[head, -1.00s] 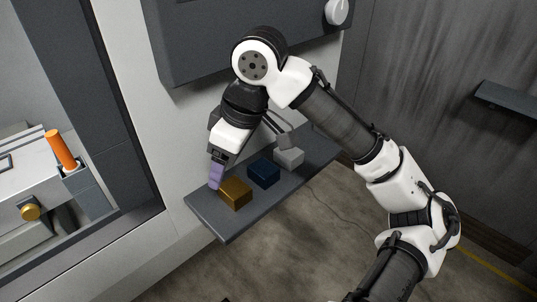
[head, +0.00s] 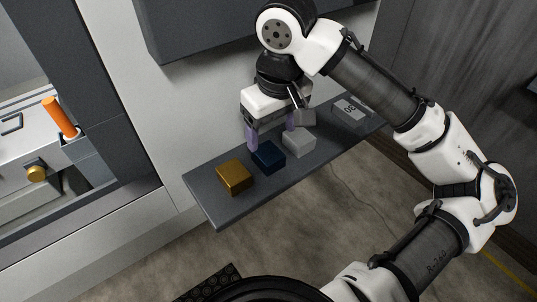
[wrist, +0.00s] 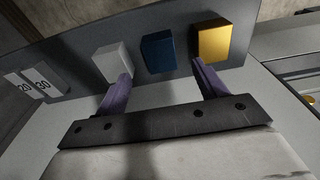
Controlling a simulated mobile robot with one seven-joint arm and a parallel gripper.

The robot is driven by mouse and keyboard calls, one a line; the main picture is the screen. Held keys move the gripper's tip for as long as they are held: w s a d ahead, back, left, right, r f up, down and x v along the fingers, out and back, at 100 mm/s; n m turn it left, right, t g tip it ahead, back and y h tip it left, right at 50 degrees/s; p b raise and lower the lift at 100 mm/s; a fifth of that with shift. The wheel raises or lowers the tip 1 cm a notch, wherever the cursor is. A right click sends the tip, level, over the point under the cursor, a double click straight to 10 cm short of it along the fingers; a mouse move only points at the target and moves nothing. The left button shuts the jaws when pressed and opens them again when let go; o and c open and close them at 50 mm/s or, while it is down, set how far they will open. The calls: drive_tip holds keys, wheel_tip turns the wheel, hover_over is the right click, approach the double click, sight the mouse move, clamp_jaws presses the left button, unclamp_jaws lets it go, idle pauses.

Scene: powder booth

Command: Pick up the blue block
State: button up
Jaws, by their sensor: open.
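The dark blue block (head: 268,158) sits on a grey shelf (head: 212,207), between a gold block (head: 235,177) and a white block (head: 299,143). My gripper (head: 271,141) is open and empty, pointing down behind the blue block, with its purple fingers apart to either side of it. In the wrist view the blue block (wrist: 158,52) lies beyond and between the fingertips of my gripper (wrist: 162,73). There the left fingertip overlaps the lower edge of the white block (wrist: 112,62), and the right one is close below the gold block (wrist: 211,43). I cannot tell whether either touches.
A wall-mounted grey box (head: 235,28) hangs above the shelf. Number labels (head: 349,109) lie on the shelf's right part, which is otherwise clear. At the left, an orange cylinder (head: 60,116) stands in a holder beyond a dark frame.

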sight(268, 153)
drive_tip(key=shift+w+a+f+p, duration=0.15)
drive_tip(key=shift+f+p, duration=0.05)
drive_tip(key=shift+f, duration=1)
drive_tip(key=shift+w+a+f+p, duration=0.1)
drive_tip(key=shift+w+f+p, duration=0.05)
drive_tip(key=shift+f, duration=1)
drive_tip(key=shift+w+a+f+p, duration=0.15)
drive_tip(key=shift+f+p, duration=0.05)
drive_tip(key=shift+f, duration=1)
drive_tip(key=c, duration=1.3)
